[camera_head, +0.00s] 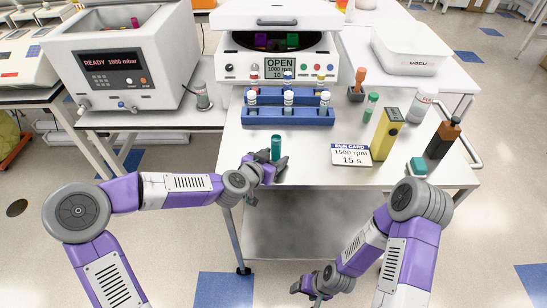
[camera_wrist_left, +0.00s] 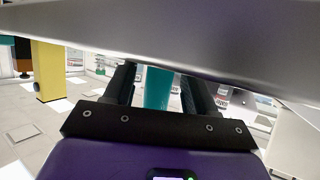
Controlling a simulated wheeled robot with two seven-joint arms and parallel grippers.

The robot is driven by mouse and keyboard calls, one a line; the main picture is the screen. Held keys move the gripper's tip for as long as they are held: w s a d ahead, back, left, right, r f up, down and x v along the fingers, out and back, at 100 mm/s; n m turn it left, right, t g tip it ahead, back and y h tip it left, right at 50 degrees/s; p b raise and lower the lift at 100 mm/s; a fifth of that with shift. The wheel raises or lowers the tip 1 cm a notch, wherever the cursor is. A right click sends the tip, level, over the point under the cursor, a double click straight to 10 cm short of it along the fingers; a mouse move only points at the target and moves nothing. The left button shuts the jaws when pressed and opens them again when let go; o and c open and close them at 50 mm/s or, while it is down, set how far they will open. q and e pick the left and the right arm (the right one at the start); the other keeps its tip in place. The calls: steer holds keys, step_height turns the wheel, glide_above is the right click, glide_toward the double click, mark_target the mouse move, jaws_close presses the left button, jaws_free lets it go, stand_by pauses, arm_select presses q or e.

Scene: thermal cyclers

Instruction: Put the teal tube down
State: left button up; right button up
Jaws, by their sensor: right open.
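The teal tube (camera_head: 276,146) stands upright near the front edge of the white table. My left gripper (camera_head: 269,163) is at the tube, its fingers on either side of it. In the left wrist view the tube (camera_wrist_left: 157,88) shows between the two dark fingers (camera_wrist_left: 158,86), with narrow gaps on both sides, so the jaws look open around it. The tube's lower end is hidden in both views. My right gripper (camera_head: 311,286) is open and empty, low in front of the table.
Behind the tube is a blue rack (camera_head: 287,117) with several capped tubes, before an open centrifuge (camera_head: 278,60). Table between tube and card is clear.

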arm_select(q)
steer(key=p+v, duration=0.3)
steer(key=v, duration=0.9)
stand_by(0.6)
